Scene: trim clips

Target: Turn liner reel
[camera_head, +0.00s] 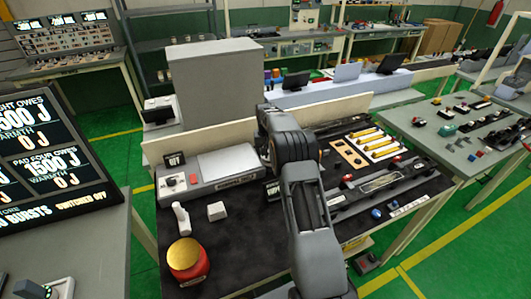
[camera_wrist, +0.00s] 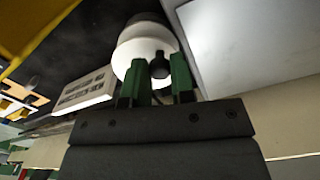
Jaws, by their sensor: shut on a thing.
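A white, rounded reel-like body (camera_wrist: 140,38), which I take for the liner reel, stands just beyond my fingers in the wrist view. A small dark knob (camera_wrist: 159,64) sits on its near side. My gripper (camera_wrist: 161,80) has two green fingers, one on each side of this knob, shut on it. In the head view my arm hides the gripper and the reel. A white label card with dark print (camera_wrist: 85,90) lies to the left of the reel in the wrist view.
On the dark bench mat, a grey device with a pale plate (camera_head: 227,164) stands left of my arm. A red jar with a yellow lid (camera_head: 186,260) is at front left. Yellow cylinders (camera_head: 382,151) lie in a tray to the right. A low cream panel (camera_head: 190,145) edges the back.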

